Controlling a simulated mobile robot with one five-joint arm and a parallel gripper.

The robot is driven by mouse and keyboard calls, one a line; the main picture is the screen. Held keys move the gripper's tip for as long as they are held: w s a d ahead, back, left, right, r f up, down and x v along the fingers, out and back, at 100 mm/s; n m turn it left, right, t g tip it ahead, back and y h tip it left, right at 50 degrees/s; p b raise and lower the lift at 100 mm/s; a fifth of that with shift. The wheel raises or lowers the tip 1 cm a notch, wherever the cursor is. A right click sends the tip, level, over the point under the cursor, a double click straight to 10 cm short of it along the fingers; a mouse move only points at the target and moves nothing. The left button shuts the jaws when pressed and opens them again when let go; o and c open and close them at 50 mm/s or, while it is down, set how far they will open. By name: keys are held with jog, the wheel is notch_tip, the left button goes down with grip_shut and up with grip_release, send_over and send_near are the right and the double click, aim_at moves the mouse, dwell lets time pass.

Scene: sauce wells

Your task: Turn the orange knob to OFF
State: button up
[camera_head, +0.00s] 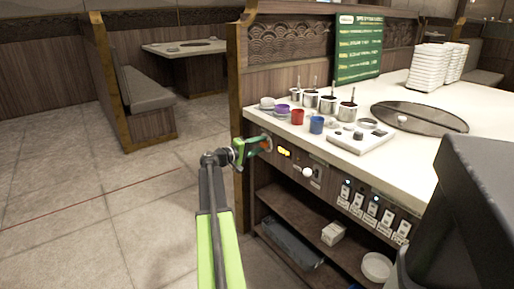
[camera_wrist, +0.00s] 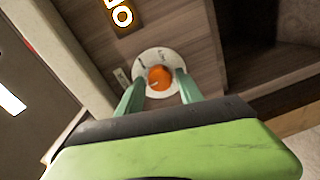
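The orange knob (camera_wrist: 160,77) sits on a round white dial plate (camera_wrist: 143,63) on the wooden counter front in the wrist view. Small dark marks and lettering show on the plate, too small to read. The knob's setting cannot be told. My gripper (camera_wrist: 158,75) has its two green fingers on either side of the knob, with a gap at each side, so it looks open and not clamped. In the head view the orange knob (camera_head: 266,146) shows at the counter's left end, with my gripper (camera_head: 258,148) right at it.
An amber lit display (camera_head: 284,153) is beside the knob, and a white round knob (camera_head: 307,172) is further right. Several labelled switches (camera_head: 371,208) follow. Sauce pots (camera_head: 328,104) and cups stand on the counter above. An open shelf (camera_head: 290,215) lies below. The floor at left is clear.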

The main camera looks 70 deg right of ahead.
jog(key=shift+o, duration=0.8)
jog(key=shift+a, duration=0.1)
jog(key=v, duration=1.7)
jog(key=shift+w+p, duration=0.2)
jog(key=shift+p, duration=0.25)
jog(key=shift+a, duration=0.1)
